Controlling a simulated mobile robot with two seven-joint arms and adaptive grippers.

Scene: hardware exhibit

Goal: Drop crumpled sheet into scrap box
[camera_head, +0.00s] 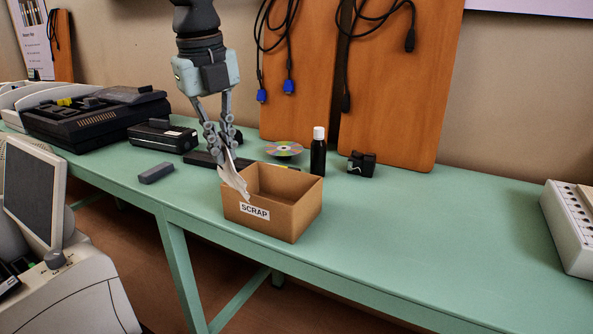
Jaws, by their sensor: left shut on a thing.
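A crumpled white sheet (234,179) hangs from my left gripper (229,151), which comes down from above and is shut on it. The open brown scrap box (291,219) with a "SCRAP" label stands on the green table (400,240). In the picture the sheet overlaps the box's left corner and the left part of its front wall. I cannot tell whether it touches the wall. The part of the box's inside that shows looks empty. My right gripper is not in view.
A black bottle with a white cap (318,155), a shiny disc (284,149) and a small black object (361,164) stand behind the box. A grey block (156,173) and black devices (95,118) lie to the left. The table right of the box is clear up to a pale case (571,225).

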